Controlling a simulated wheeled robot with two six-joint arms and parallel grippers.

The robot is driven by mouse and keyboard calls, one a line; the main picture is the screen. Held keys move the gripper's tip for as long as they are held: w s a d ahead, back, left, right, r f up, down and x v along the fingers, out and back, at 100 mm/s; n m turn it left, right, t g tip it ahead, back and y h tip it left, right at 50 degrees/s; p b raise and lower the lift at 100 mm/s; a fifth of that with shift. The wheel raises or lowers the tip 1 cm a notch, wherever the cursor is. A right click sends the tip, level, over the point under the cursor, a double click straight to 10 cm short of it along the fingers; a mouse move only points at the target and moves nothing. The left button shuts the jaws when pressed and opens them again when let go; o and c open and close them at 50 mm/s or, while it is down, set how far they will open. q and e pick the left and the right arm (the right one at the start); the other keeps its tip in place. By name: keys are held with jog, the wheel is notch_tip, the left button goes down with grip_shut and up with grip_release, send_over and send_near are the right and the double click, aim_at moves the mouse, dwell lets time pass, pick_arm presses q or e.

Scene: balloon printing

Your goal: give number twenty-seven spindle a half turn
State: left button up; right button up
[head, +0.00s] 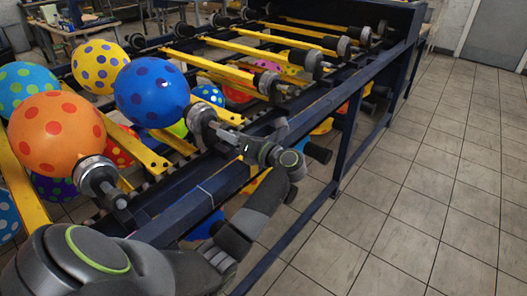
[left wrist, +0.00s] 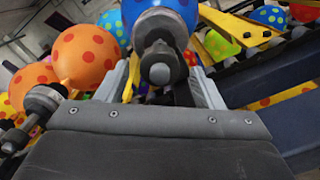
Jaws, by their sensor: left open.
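A grey and black spindle (head: 204,121) sticks out from the machine's near rail, with a blue balloon with darker dots (head: 152,92) on its far end. My left gripper (head: 226,136) is at the outer end of this spindle. In the left wrist view the spindle (left wrist: 160,62) stands between the two spread fingers of my gripper (left wrist: 165,90), with no clear contact. I can read no number on it, so I cannot tell whether it is number twenty-seven. My right gripper is not in view.
An orange dotted balloon (head: 56,134) sits on the neighbouring spindle (head: 98,178) to the left. Yellow bars (head: 168,139) cross the dark blue frame (head: 330,100). More spindles (head: 312,62) line the rail farther back. The tiled floor (head: 430,160) on the right is clear.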

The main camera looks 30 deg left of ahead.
pick_arm(q)
jog(key=s+d+b, duration=0.1)
jog(key=d+b, duration=0.1)
jog(key=d, duration=1.2)
jog(key=shift+s+d, duration=0.15)
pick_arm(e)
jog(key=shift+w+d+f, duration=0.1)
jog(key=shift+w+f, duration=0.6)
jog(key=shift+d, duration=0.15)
